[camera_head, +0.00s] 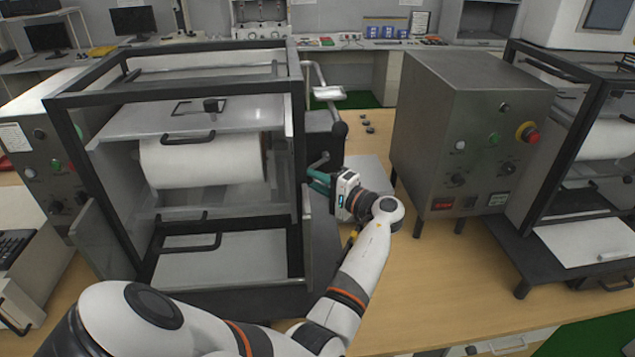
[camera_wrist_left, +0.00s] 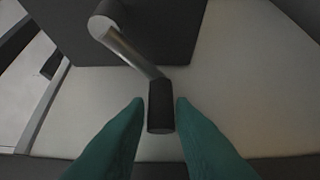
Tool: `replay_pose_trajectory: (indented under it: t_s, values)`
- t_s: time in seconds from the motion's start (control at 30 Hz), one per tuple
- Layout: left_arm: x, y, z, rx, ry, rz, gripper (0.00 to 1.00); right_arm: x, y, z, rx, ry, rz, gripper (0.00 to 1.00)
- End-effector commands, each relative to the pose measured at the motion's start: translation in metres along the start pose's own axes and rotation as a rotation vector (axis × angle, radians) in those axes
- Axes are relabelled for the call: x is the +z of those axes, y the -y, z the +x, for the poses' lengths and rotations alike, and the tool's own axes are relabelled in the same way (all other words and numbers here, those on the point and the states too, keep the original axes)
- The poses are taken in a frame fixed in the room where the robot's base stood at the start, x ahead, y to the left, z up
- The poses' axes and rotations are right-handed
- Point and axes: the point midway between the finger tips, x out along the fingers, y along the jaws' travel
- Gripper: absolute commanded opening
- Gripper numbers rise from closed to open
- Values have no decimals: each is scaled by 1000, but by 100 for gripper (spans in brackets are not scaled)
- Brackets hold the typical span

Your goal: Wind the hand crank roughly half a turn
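The hand crank (camera_wrist_left: 132,52) has a shiny metal arm running from a dark round hub at upper left down to a black cylindrical handle (camera_wrist_left: 160,106). In the head view the crank (camera_head: 319,162) is small, at the right side of the left framed machine. My left gripper (camera_head: 317,180) reaches it with its green fingers. In the left wrist view the gripper (camera_wrist_left: 157,106) is open, one finger on each side of the handle. A gap shows at the left finger; the right fingertip is very close, and contact is unclear. My right gripper is not in view.
The dark-framed machine (camera_head: 297,130) with a white roll stands left of the crank. A grey metal control box (camera_head: 445,130) with buttons stands to the right. Bare wooden table (camera_head: 400,290) lies between and in front. Small dark pieces (camera_head: 366,122) lie behind the gripper.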

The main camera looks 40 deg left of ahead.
Motion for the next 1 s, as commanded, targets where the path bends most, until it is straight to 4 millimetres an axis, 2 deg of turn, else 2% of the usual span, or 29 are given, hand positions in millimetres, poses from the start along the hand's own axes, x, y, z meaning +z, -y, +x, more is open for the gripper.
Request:
replay_pose_trajectory:
  t_s: [0.03,0.1,0.47,0.57,0.8,1.0]
  values:
    - [0,-1,0,0,-1,-1,31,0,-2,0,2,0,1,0]
    - [0,-1,0,0,-1,-1,40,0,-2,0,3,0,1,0]
    - [0,1,-6,-1,2,-1,40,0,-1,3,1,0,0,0]
    - [1,3,-20,-3,2,-1,40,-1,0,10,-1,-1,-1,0]
    - [1,4,-72,-2,3,-1,40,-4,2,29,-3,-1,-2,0]
    - [1,2,-105,-2,1,-1,40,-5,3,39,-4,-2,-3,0]
